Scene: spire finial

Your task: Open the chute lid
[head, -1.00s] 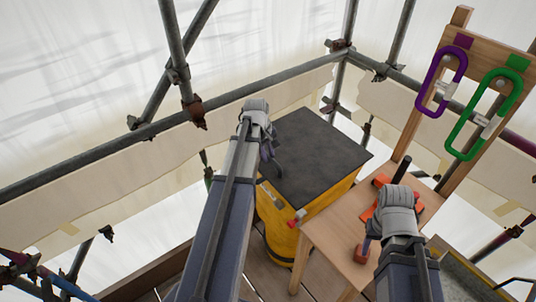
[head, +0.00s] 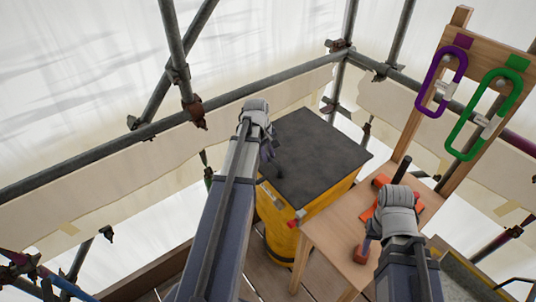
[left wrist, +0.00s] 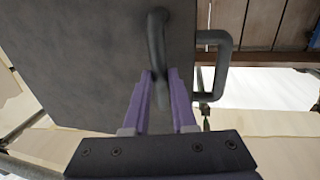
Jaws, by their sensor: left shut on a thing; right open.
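The chute is a yellow box (head: 282,238) with a flat dark grey lid (head: 318,150) lying over its top. My left gripper (head: 268,152) is at the lid's left edge, partly hidden by my own wrist. In the left wrist view my left gripper (left wrist: 165,90) is shut on a dark bar handle (left wrist: 157,35) that stands out from the lid (left wrist: 90,60). A second dark loop (left wrist: 225,65) shows just right of the lid's edge. My right gripper (head: 372,240) is open over the wooden table, its fingers mostly hidden by its wrist.
The wooden table (head: 325,228) stands right of the chute with orange items (head: 381,181) on it. A wooden rack behind holds a purple carabiner (head: 427,98) and a green carabiner (head: 459,135). Scaffold tubes (head: 110,150) and white sheeting enclose the space.

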